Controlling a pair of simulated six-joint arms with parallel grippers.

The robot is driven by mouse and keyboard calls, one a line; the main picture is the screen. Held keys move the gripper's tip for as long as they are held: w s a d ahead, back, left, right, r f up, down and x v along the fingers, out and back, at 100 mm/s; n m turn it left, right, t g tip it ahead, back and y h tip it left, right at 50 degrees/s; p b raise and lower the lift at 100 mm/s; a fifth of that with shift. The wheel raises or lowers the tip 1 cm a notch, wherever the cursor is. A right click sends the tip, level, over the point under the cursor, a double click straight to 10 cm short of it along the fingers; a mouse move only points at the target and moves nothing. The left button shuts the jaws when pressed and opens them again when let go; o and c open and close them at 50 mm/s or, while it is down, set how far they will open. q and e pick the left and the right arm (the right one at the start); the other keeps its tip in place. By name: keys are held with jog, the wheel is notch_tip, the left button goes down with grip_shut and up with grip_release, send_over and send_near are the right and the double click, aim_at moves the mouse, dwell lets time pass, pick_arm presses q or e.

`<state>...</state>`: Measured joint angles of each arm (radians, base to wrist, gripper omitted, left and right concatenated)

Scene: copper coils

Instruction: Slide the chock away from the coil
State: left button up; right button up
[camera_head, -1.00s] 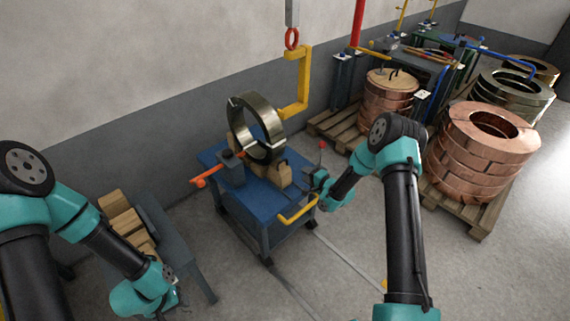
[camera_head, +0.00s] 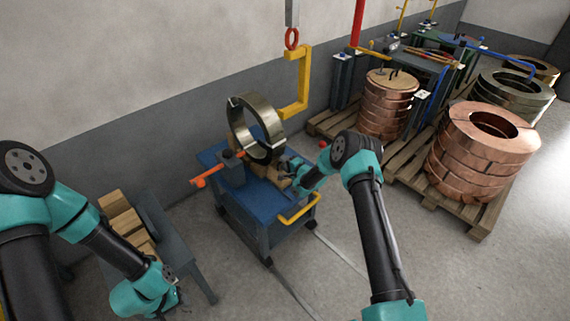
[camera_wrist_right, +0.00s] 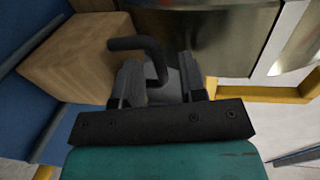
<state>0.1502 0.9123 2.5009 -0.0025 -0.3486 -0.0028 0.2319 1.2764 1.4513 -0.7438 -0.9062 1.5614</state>
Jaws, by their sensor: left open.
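The steel coil (camera_head: 257,128) stands upright on the blue cart (camera_head: 262,203). The wooden chock (camera_head: 273,174) sits at its near right foot, partly hidden by my right gripper (camera_head: 287,168). In the right wrist view the chock (camera_wrist_right: 78,55) is a wood block with a bent black handle (camera_wrist_right: 146,47); the coil's shiny side (camera_wrist_right: 215,40) is beside it. My right gripper's fingers (camera_wrist_right: 162,82) are apart, with the handle reaching between them; contact is unclear. My left gripper (camera_head: 172,287) is open and empty by the grey bench at lower left.
A yellow C-hook (camera_head: 298,85) hangs close behind the coil. A post with an orange handle (camera_head: 205,180) stands on the cart's left. Wooden blocks (camera_head: 122,218) lie on the grey bench (camera_head: 170,240). Copper coils (camera_head: 475,150) stand on pallets at right.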

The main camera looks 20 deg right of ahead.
grip_shut()
dwell(0.4)
